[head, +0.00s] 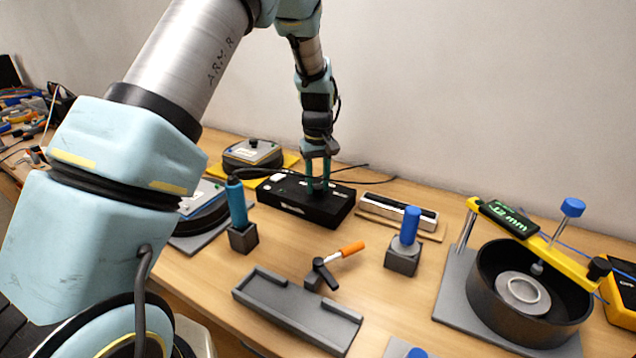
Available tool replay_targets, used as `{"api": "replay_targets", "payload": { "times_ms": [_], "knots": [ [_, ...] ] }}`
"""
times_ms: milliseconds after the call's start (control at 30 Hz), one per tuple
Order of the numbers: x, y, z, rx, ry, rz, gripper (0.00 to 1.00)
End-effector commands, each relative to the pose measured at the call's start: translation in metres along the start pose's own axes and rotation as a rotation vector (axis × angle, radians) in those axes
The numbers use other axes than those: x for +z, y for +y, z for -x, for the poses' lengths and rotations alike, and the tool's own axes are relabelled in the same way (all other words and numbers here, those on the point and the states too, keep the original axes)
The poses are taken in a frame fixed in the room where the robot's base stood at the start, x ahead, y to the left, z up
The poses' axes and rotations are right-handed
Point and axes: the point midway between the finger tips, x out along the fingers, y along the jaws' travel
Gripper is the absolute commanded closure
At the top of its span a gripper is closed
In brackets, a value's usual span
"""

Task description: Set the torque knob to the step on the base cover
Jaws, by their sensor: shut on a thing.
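My gripper (318,188) reaches down onto the top of a black box (290,207) at the back middle of the table. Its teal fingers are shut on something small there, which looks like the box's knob. The fingers hide it, and its setting cannot be read. The box top also has a white label or screen and small green marks, too small to read. Two round dark units with grey top plates stand left of the box; one (253,153) is on a yellow mat. I cannot tell which one bears the base cover or read a step on it.
A blue-green handled tool (237,205) and a blue-handled tool (410,225) stand in grey blocks. A grey tray (295,310), an orange-handled lever (350,249) and a black ring fixture (500,305) with a "12 mm" display lie nearer. Cables run behind the box.

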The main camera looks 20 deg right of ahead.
Motion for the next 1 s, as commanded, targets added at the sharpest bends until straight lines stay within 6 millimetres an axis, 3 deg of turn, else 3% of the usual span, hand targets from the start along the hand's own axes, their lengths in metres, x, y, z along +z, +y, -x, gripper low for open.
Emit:
{"api": "replay_targets", "payload": {
  "times_ms": [467,1000],
  "knots": [
    [-0.0005,-0.0005,-0.0008,0.001,-0.001,-0.145,1.0],
    [-0.0005,-0.0008,-0.0006,0.001,-0.001,-0.639,1.0]
  ]
}}
